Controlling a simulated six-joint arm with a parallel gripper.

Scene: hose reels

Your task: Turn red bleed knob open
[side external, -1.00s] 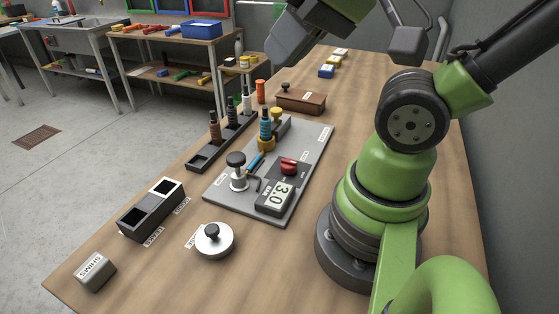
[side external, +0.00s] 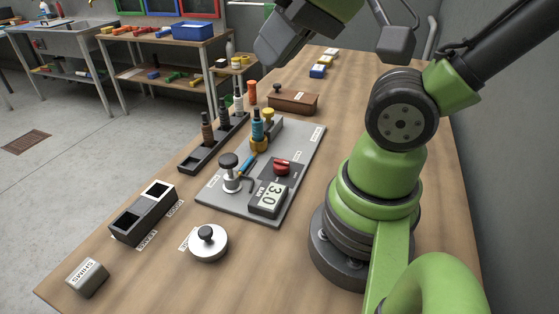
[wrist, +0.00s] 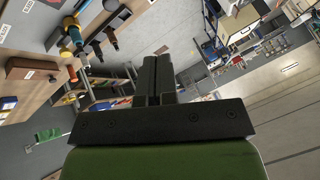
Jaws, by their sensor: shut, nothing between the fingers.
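The red bleed knob (side external: 282,168) sits on a dark square on the grey plate (side external: 225,205), just behind a meter reading 3.0 (side external: 268,199). Which way the knob is turned is too small to tell. My gripper shows in the wrist view (wrist: 156,62) with its two dark fingers shut together and nothing between them. In the side view, its dark end is high above the table, at the top of the picture, well apart from the knob. The knob does not show in the wrist view.
On the plate stand a black-topped valve (side external: 229,165) and a blue-and-brass fitting (side external: 258,131). A rack of bottles (side external: 213,145), a brown box (side external: 292,101), a two-well black block (side external: 143,214) and a round lidded dish (side external: 208,242) surround it.

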